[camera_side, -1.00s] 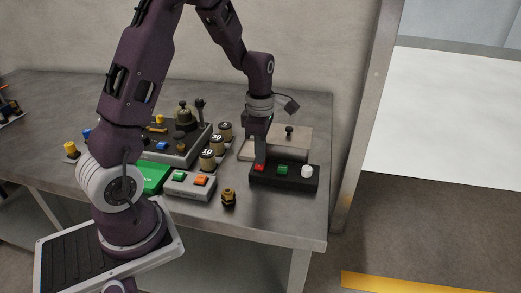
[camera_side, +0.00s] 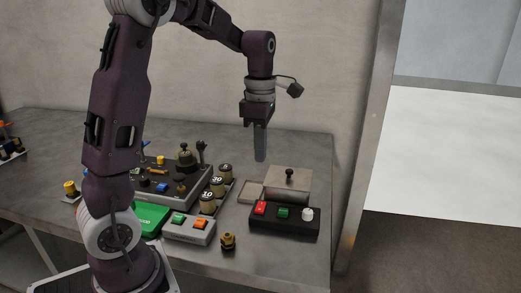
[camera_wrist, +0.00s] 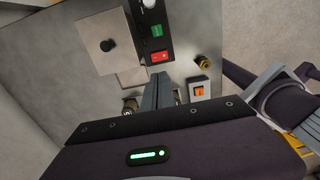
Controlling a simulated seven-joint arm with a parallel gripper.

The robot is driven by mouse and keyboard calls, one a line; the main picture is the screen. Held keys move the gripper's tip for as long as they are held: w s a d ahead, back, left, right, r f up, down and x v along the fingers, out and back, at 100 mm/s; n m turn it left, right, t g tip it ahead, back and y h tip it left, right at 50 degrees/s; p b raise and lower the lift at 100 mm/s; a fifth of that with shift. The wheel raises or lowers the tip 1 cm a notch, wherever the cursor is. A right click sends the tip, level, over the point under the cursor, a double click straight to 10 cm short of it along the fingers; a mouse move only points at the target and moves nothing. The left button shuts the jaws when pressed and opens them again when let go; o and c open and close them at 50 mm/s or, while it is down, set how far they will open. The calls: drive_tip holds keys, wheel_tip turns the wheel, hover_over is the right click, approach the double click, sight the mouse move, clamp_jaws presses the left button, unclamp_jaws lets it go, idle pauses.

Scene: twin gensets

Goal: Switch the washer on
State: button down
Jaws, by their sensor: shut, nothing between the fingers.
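No label that I can read marks a washer. A black switch box (camera_side: 284,219) at the table's right front carries a red switch (camera_side: 260,208), a green switch (camera_side: 283,212) and a white knob (camera_side: 307,214). The red switch (camera_wrist: 160,55) and green switch (camera_wrist: 157,30) also show in the wrist view. A light grey box (camera_side: 188,230) to its left has a green switch (camera_side: 179,218) and an orange switch (camera_side: 200,224). My gripper (camera_side: 260,158) is shut and empty, pointing down in the air above and behind the black box, touching nothing.
A beige plate with a black knob (camera_side: 289,180) lies behind the black box. A brass fitting (camera_side: 228,241) stands in front, between the boxes. Numbered round pieces (camera_side: 208,201) and a grey control panel (camera_side: 175,190) stand to the left. A green box (camera_side: 150,218) is further left.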

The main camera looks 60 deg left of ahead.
sight(262, 203)
drive_tip(key=f, duration=0.9)
drive_tip(key=w+a+f, duration=0.1)
drive_tip(key=f, duration=0.4)
drive_tip(key=shift+f, duration=0.15)
drive_tip(key=shift+f, duration=0.2)
